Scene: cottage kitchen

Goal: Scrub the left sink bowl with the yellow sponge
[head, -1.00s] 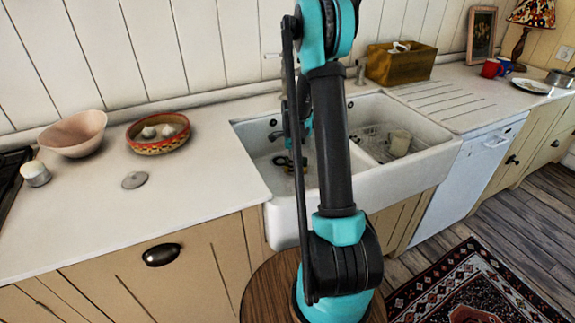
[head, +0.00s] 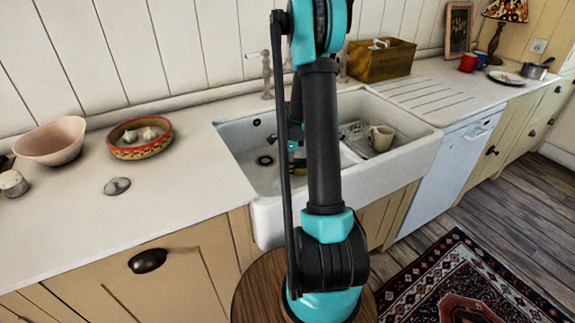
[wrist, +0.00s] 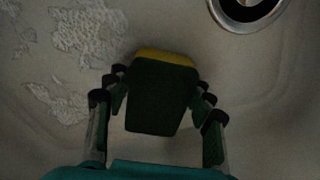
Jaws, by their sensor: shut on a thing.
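The yellow sponge (wrist: 165,57) has a dark green scouring face toward the wrist camera; its yellow side shows along the far edge. My gripper (wrist: 160,92) is shut on it from both sides. In the head view my arm hides most of the gripper and sponge, inside the left sink bowl (head: 240,143). The drain (wrist: 245,8) lies ahead and to the right of the sponge in the wrist view. Pale, crusty patches (wrist: 88,28) mark the bowl floor to the left. I cannot tell whether the sponge touches the floor.
The right bowl holds a cream mug (head: 382,138) and a wire rack (head: 353,132). A wooden box (head: 382,60) and a tap (head: 267,75) stand behind the sink. A patterned bowl (head: 140,150), a pink bowl (head: 50,142) and a grey disc (head: 117,186) sit on the left counter.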

